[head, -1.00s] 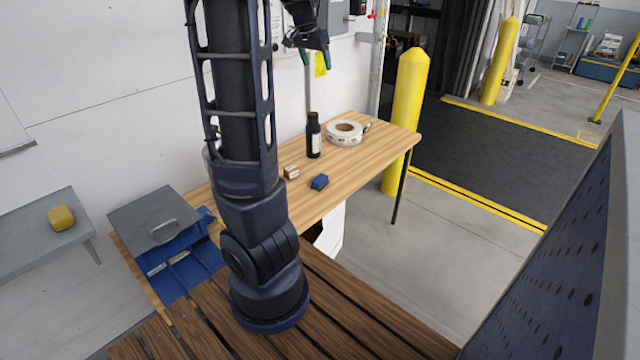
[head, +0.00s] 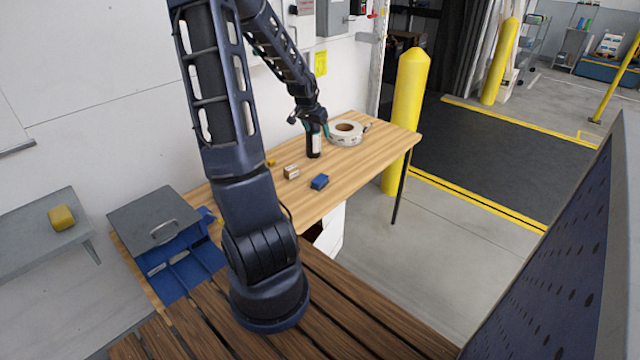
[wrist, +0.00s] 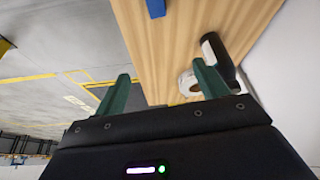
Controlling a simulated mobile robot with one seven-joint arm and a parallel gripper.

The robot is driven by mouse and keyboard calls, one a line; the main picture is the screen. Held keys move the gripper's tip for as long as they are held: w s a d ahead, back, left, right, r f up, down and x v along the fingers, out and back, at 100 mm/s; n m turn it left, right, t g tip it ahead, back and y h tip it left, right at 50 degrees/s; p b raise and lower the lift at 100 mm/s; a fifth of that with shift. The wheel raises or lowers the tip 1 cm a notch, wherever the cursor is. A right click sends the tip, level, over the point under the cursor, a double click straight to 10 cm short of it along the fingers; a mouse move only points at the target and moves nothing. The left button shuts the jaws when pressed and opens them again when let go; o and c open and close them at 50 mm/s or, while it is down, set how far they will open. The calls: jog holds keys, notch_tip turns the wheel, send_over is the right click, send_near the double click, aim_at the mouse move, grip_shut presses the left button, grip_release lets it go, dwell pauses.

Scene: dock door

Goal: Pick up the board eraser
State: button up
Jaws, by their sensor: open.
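A small blue block (head: 320,181), which looks like the board eraser, lies on the wooden table near its front edge. Part of it shows at the top edge of the wrist view (wrist: 155,8). A small brown and pale block (head: 291,172) lies just left of it; I cannot fully rule it out as the eraser. My gripper (head: 313,127) is above the table, beyond both blocks and in line with the dark bottle. Its green fingers are apart and empty in the wrist view (wrist: 160,76).
The dark bottle (head: 314,146) and a white tape roll (head: 346,141) stand toward the table's far end (head: 385,143). A small yellow item (head: 271,162) is partly hidden by my arm. A grey-lidded blue box (head: 155,222) and a shelf with a yellow sponge (head: 61,217) are at left.

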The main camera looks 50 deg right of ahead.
send_near(322, 177)
jog(key=x, duration=0.4)
jog(key=shift+s+a+f, duration=0.15)
jog(key=shift+a+f, duration=0.05)
jog(key=shift+a, duration=0.15)
jog(key=shift+w+d+x, duration=0.1)
jog(key=shift+d+x, duration=0.05)
jog(key=shift+x, duration=1.4)
jog(key=shift+w+d+x, duration=0.1)
jog(key=shift+w+x, duration=0.05)
jog(key=shift+x, duration=1.45)
jog(key=shift+r, duration=0.15)
jog(key=c, duration=1.1)
jog(key=shift+r, duration=0.1)
